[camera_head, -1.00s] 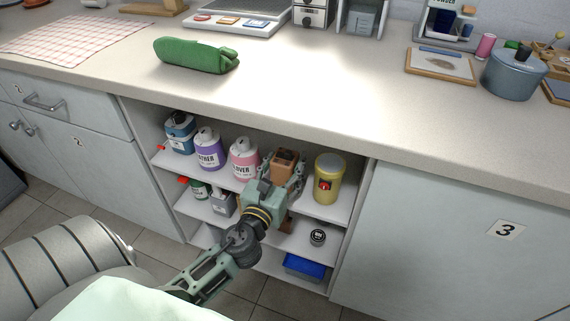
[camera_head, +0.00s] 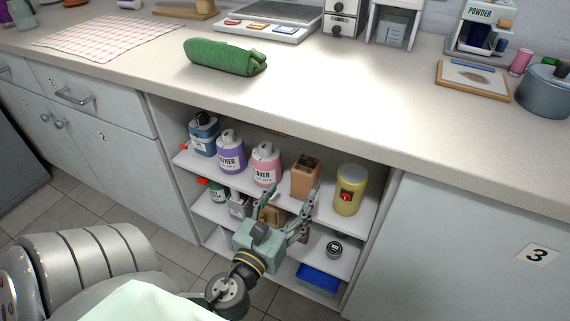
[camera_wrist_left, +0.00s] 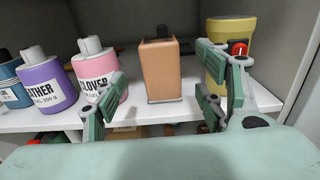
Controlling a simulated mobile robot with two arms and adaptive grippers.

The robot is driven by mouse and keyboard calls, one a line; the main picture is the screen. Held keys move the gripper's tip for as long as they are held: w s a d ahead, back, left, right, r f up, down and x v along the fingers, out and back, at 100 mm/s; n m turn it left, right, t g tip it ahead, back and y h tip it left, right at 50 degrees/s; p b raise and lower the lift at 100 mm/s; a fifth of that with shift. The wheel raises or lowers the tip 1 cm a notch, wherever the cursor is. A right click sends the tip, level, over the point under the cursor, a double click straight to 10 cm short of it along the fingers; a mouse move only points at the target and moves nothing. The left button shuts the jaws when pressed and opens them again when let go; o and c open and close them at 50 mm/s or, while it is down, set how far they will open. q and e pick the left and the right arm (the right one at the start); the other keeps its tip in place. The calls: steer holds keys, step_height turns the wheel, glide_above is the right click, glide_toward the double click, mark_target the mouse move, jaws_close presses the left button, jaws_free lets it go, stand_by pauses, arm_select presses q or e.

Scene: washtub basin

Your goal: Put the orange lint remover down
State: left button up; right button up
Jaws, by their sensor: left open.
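The orange lint remover (camera_head: 305,176) stands upright on the top shelf of the open cabinet, between a pink bottle and a yellow canister. In the left wrist view the orange lint remover (camera_wrist_left: 160,70) stands near the shelf's front edge, apart from the fingers. My left gripper (camera_head: 287,205) is open and empty in front of and below it. In the left wrist view the fingers of my left gripper (camera_wrist_left: 160,100) are spread to either side of it. My right gripper is not in view.
On the same shelf (camera_head: 325,204) stand a blue container (camera_head: 203,135), a purple bottle (camera_head: 230,155), the pink bottle (camera_head: 266,166) and the yellow canister (camera_head: 349,190). Lower shelves hold a dark round tin (camera_head: 334,249) and a blue box (camera_head: 318,279). A green pouch (camera_head: 225,57) lies on the counter.

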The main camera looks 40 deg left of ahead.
arm_select(q)
steer(key=s+a+f+n+g+y, duration=0.1)
steer(key=s+a+f+n+g, duration=0.2)
steer(key=n, duration=0.7)
steer(key=s+a+f+n+g+y, duration=0.1)
steer(key=s+f+n+g, duration=0.3)
steer(key=n, duration=0.6)
steer(key=s+d+f+n+g+h, duration=0.3)
steer(key=d+f+n, duration=0.1)
steer(key=d+n, duration=0.1)
steer(key=s+d+f+n+g+h, duration=0.3)
steer(key=s+d+f+n, duration=0.1)
steer(key=d, duration=0.4)
steer(key=shift+s+d+f+n+g+h, duration=0.15)
steer(key=shift+f+n+g+h, duration=0.3)
steer(key=shift+n, duration=0.65)
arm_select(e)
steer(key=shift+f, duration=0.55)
arm_select(q)
steer(key=shift+f, duration=0.15)
